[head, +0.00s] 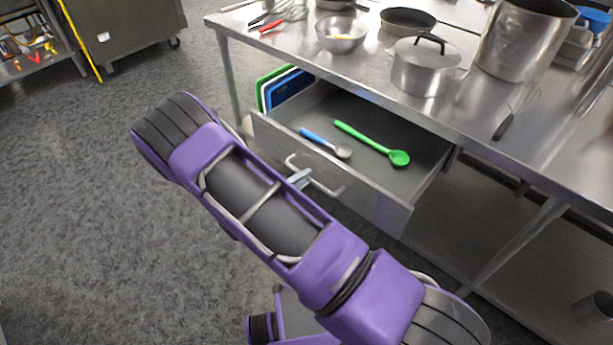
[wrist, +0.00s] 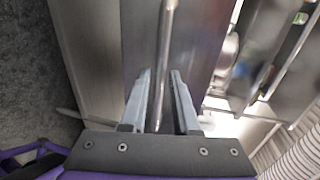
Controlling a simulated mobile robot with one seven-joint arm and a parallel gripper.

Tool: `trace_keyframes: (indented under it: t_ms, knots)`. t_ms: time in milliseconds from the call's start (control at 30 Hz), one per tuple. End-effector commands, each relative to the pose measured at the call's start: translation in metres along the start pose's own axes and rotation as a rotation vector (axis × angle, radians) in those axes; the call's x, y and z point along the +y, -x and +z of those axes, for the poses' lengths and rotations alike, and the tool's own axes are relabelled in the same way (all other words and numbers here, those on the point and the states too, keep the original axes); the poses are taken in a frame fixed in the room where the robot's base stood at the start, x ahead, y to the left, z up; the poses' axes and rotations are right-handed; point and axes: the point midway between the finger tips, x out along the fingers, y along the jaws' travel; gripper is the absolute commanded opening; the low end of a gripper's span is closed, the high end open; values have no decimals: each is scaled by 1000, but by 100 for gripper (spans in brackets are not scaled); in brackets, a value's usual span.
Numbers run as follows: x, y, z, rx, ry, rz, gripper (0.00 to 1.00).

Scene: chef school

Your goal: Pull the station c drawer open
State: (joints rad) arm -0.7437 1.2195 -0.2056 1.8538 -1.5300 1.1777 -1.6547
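The drawer (head: 395,208) under the steel table is pulled well out in the head view, with its inside showing. Its bar handle (head: 330,190) is on the front face. My gripper (head: 300,178) is at the handle, mostly hidden behind my purple arm in the head view. In the wrist view the handle bar (wrist: 168,30) runs between the two fingers of my gripper (wrist: 161,75). Narrow gaps show on both sides of the bar, so the fingers look open around it.
A green spoon (head: 370,143) and a blue-handled spoon (head: 325,142) lie in the drawer. A lidded pot (head: 422,72), a bowl (head: 341,35) and other cookware stand on the table (head: 480,115). Clear grey floor (head: 80,200) lies to the left.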

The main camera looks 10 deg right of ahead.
Motion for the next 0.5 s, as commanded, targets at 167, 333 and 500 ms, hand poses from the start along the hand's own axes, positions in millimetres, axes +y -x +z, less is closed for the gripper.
trace_keyframes:
  t_ms: [167, 333, 500]
  knots:
    - [0, 43, 1, -5, 1, 3, 29]
    - [0, 86, 1, -5, -1, 2, 29]
    - [0, 122, 1, -4, -1, 3, 29]
